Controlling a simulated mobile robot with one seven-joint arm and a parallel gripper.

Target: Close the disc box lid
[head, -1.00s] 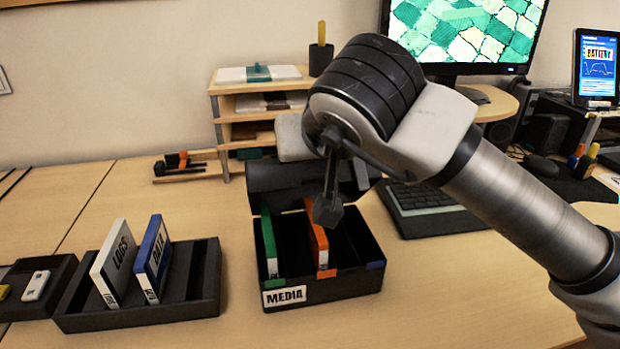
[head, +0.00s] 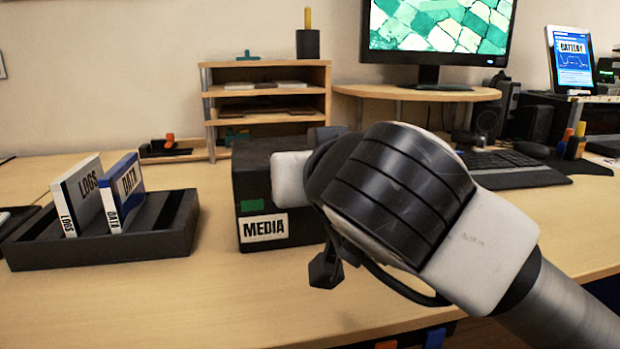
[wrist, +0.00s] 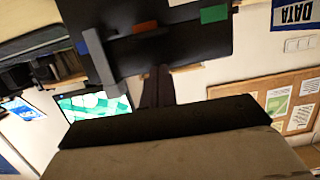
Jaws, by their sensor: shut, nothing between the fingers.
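The black disc box (head: 300,232) with a white MEDIA label stands mid-desk, its right part hidden by my arm. Its dark lid (head: 262,165) appears to be down over it, above the green tab (head: 250,205). The green and orange discs cannot be seen. Whether the lid is fully flush is hard to tell. In the wrist view the dark box (wrist: 185,45) shows with orange, green and blue tabs. My gripper (head: 325,270) is shut and empty, in front of the box's right side and apparently apart from it.
A dark tray (head: 150,240) with a LOGS disc (head: 80,195) and a DATA disc (head: 122,190) stands left of the box. A wooden shelf (head: 265,125) stands behind, with the monitor (head: 440,30) and keyboard (head: 505,165) to the right. The desk front is clear.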

